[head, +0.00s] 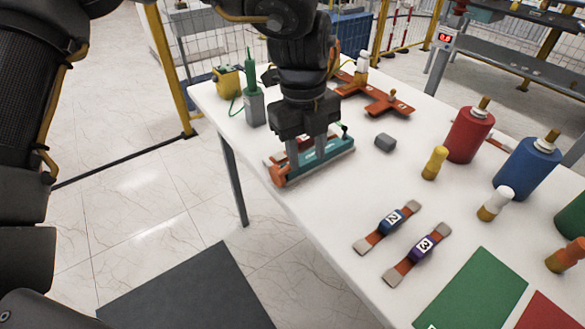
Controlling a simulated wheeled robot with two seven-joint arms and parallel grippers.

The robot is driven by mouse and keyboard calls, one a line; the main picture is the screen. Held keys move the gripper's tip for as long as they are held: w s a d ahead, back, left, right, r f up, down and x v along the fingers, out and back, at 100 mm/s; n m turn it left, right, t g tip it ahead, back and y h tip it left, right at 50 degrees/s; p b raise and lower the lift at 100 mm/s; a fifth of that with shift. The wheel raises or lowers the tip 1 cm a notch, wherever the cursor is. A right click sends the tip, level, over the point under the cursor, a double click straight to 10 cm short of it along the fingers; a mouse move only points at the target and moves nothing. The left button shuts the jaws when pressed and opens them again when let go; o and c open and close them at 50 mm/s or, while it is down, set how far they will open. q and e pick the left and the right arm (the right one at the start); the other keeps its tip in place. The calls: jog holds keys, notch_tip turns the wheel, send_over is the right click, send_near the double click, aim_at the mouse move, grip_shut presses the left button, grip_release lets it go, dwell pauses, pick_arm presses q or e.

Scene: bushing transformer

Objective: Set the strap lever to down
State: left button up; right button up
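A teal and orange strap device (336,150) lies near the left edge of the white table in the head view. A small dark knob on a short stem (344,130) stands at its right end; I cannot tell for sure that this is the strap lever. My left gripper (307,156) points down over the device's left half, its two grey fingers apart. The gripper hides part of the device, and I cannot tell whether the fingers touch it. My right gripper is not in view.
A green handheld unit (253,103) and a yellow box (228,86) stand behind left. Numbered straps (391,221), a red canister (469,134) and blue canister (526,166) occupy the right. Table (300,225) is clear in front.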

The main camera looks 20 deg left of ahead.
aim_at(289, 171)
pick_arm(q)
jog(key=shift+n+y, duration=0.4)
jog(key=shift+n, duration=0.2)
jog(key=a+r, duration=0.1)
jog(key=w+a+r, duration=0.1)
jog(key=a, duration=0.1)
jog(key=shift+r, duration=0.4)
jog(key=shift+a+r, duration=0.25)
jog(key=shift+a, duration=0.1)
notch_tip(289, 171, down, 10)
jog(key=shift+r, duration=0.25)
jog(key=shift+f, duration=0.7)
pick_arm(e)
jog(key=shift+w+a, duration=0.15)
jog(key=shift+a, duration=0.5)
pick_arm(q)
jog(key=shift+c, duration=0.4)
jog(key=c, duration=0.7)
grip_shut()
jog(key=shift+r+p, duration=0.1)
jog(key=shift+p, duration=0.25)
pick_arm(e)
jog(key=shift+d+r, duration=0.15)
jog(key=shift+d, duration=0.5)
